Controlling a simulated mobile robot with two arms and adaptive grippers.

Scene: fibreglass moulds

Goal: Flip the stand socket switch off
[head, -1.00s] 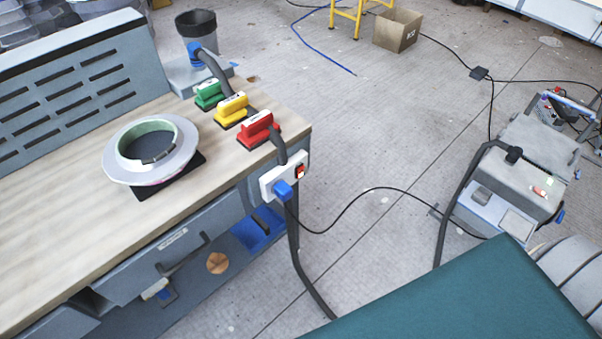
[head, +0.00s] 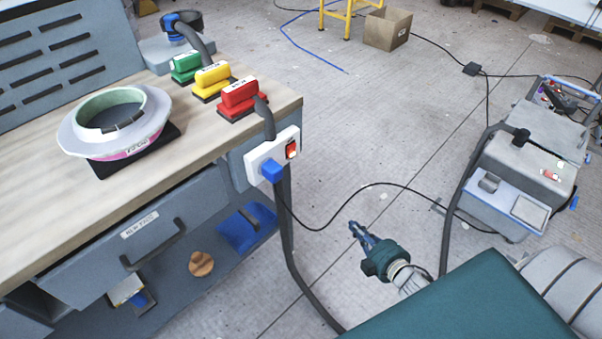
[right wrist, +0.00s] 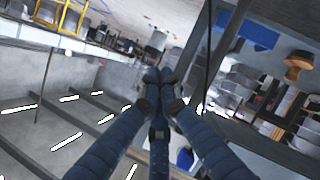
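The stand socket (head: 262,153) is a white box on the end of the workbench, at its right corner in the head view. Its red rocker switch (head: 292,149) sits at the right end of the box. A blue plug (head: 271,172) with a dark cable sits in its left part. My right gripper (head: 356,230) is below and to the right of the socket, apart from it, pointing up and left. In the right wrist view its fingers (right wrist: 160,76) meet at the tips with nothing between them. My left gripper is not in view.
Green, yellow and red sanding blocks (head: 239,98) stand on the bench (head: 40,210) near the socket. A ring-shaped mould (head: 75,135) lies further left. A thick hose hangs below the socket. A grey machine (head: 520,165) stands at right. The floor between is mostly open.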

